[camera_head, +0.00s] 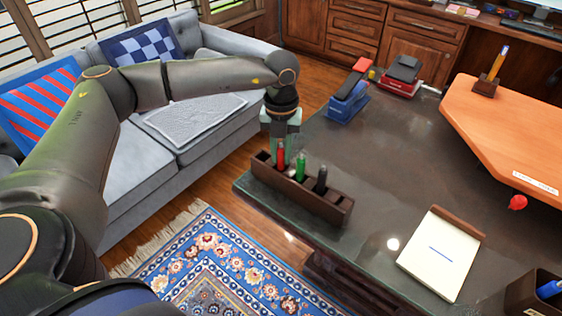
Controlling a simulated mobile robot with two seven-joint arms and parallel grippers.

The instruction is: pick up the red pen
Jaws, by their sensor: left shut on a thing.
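The red pen (281,155) stands upright in the left part of a long dark brown pen holder (318,204) near the desk's left corner. A green pen (300,167) and a black pen (321,181) stand in the same holder to its right. My left gripper (280,145) points down from above and is shut on the upper part of the red pen. The pen's lower end is hidden by the holder's wall. My right gripper is not in view.
The dark desk (365,150) also bears a blue stapler (348,97), a notepad (440,252), a small red thing (517,202) and an orange board (510,125). A grey sofa (150,185) stands to the left. The desk's middle is clear.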

